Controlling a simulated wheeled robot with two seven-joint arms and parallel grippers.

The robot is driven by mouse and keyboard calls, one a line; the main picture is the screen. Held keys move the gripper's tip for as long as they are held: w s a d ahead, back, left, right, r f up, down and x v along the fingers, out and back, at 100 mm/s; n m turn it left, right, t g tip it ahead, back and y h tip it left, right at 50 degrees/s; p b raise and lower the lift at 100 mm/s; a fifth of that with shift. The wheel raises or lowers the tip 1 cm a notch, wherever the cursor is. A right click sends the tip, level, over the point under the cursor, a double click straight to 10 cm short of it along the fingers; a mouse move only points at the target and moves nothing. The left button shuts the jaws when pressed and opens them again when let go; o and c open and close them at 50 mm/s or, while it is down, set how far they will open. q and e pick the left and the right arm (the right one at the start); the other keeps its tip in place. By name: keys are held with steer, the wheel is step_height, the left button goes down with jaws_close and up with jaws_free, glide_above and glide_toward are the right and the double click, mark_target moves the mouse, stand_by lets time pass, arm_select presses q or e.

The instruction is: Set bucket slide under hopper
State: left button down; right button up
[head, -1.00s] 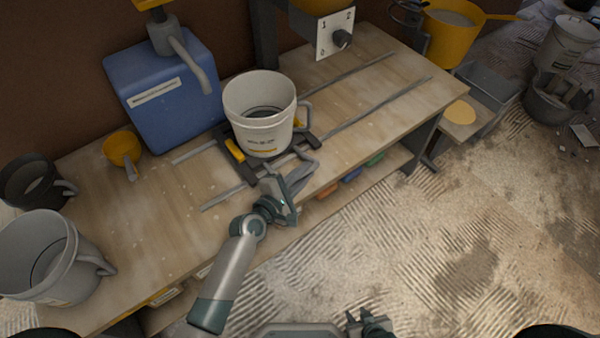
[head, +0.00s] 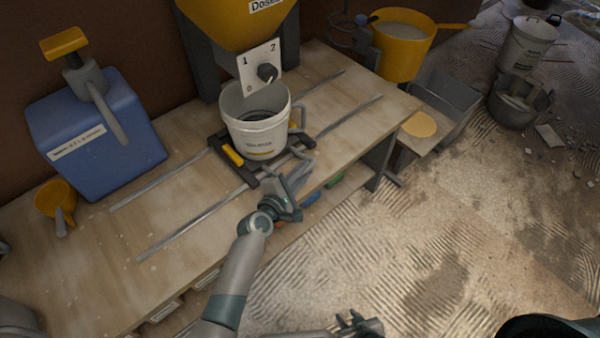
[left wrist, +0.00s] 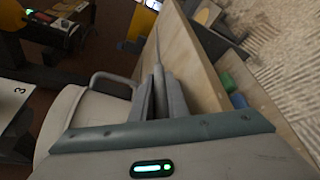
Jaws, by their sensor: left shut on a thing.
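The white bucket (head: 258,128) stands upright on the bucket slide (head: 233,156), a dark frame with yellow blocks on two metal rails. The yellow hopper (head: 225,22) is above and behind it; its dial plate (head: 255,72) is just above the bucket's back rim. The hopper's outlet is hidden. My left gripper (head: 297,172) is shut on the slide's handle (head: 304,157) at the front. My right gripper (head: 350,321) is open and empty, low over the floor.
A blue container (head: 95,135) with a pump and an orange scoop (head: 55,203) stand on the left of the wooden bench. The rails (head: 350,118) run clear to the right. A yellow pail (head: 402,45) stands past the bench's right end.

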stand_by(0.3)
arm_select(q)
steer(key=c, duration=1.7)
jaws_free()
steer(key=shift+c, duration=0.2)
steer(key=v, duration=1.7)
steer(key=shift+s, duration=0.2)
